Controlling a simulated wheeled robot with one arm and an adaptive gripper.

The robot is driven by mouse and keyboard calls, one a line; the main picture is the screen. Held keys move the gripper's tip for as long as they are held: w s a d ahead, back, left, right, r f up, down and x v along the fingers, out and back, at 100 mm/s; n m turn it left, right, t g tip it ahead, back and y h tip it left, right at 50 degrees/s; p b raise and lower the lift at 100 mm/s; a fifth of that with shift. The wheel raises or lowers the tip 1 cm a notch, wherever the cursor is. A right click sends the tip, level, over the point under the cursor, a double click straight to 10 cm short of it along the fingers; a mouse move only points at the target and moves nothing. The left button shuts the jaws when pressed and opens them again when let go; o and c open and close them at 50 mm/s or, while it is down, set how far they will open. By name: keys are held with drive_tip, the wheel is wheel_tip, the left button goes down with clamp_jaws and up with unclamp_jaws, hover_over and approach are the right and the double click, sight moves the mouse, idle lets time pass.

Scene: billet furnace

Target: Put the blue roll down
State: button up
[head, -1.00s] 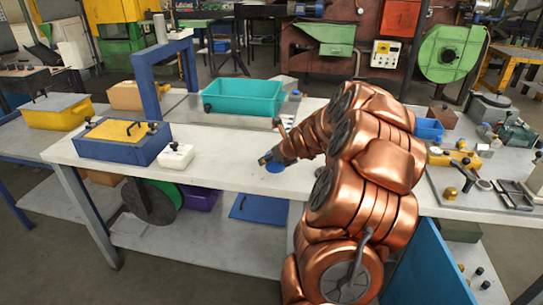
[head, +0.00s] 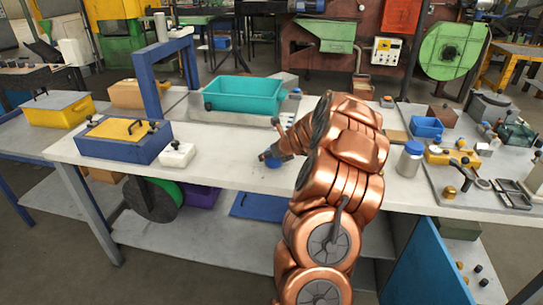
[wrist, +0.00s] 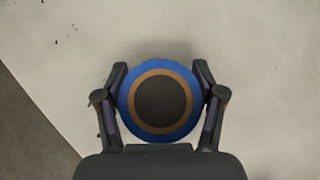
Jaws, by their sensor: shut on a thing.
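The blue roll (wrist: 160,65) is seen end-on in the wrist view, with a blue outer band, a tan ring and a dark centre. My gripper (wrist: 160,70) is shut on it, one finger on each side. In the head view the roll (head: 273,163) is a small blue patch under my gripper (head: 266,156), over the front middle of the pale worktable (head: 230,172). The gripper partly hides it. I cannot tell whether the roll touches the tabletop.
A teal bin (head: 243,95) stands behind the gripper. A blue box with a yellow lid (head: 122,138) and a white block (head: 177,154) are to the left. A blue-lidded jar (head: 410,160) stands to the right of my arm. The tabletop between the white block and gripper is clear.

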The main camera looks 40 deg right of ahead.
drive_tip(key=shift+f, duration=0.25)
drive_tip(key=shift+f, duration=0.1)
drive_tip(key=o, duration=1.2)
drive_tip(key=shift+s+r, duration=0.2)
drive_tip(key=shift+r, duration=0.1)
drive_tip(key=v, duration=1.1)
drive_tip(key=shift+s, duration=0.2)
